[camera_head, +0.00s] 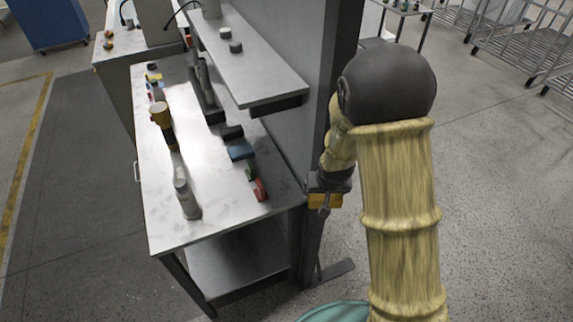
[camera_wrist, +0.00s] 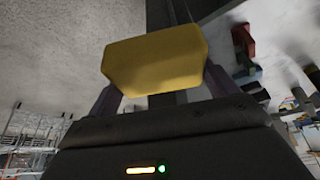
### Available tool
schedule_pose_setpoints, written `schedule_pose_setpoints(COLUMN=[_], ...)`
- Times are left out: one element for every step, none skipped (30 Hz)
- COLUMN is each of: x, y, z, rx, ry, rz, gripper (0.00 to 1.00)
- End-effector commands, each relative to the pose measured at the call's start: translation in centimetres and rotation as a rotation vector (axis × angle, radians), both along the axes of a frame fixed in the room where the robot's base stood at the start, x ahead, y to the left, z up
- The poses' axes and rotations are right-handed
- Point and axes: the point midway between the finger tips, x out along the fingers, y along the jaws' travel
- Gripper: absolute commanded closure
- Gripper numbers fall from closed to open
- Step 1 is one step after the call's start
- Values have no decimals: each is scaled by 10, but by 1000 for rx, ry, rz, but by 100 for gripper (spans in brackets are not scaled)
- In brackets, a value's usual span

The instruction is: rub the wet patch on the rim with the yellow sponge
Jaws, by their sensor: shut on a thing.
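The yellow sponge (camera_head: 320,201) is held in my gripper (camera_head: 326,196), to the right of the workbench's near right corner. In the wrist view the sponge (camera_wrist: 155,58) spans the space between the two fingers of my gripper (camera_wrist: 160,82), which is shut on it. The sponge's far face is hidden. I cannot make out a wet patch or a bathtub rim in either view. A curved teal edge (camera_head: 338,311) shows at the bottom of the head view; I cannot tell what it belongs to.
A metal workbench (camera_head: 155,222) stands at the left with a raised shelf (camera_head: 265,75). A bottle (camera_head: 186,199), a red item (camera_head: 260,189) and several other small items stand on it. A dark upright post (camera_head: 318,130) rises close behind my gripper. Open speckled floor (camera_head: 500,190) lies right.

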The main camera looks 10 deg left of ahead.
Motion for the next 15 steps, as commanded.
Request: schedule_pose_setpoints(x=[-2,-2,-3,-4,-4,-5,-6,-7,-7,-8,-8,-8,-8,-8,-8], y=[-23,-34,-49,-60,-70,-81,-89,-96,-104,-108,-111,-114,-116,-116,-116], z=[-18,-26,-38,-47,-55,-65,-71,-77,-83,-87,-90,-93,-94,-95,-95], rx=[-3,-3,-3,-2,-1,1,3,4,7,9,10,11,12,12,12], ry=[9,9,10,9,9,8,7,7,5,5,5,3,2,1,1], rz=[-30,-43,-59,-70,-80,-93,-101,-109,-117,-122,-124,-127,-128,-129,-129], gripper=[32,32,32,32,32,32,32,32,32,32,32,32,32,32,32])
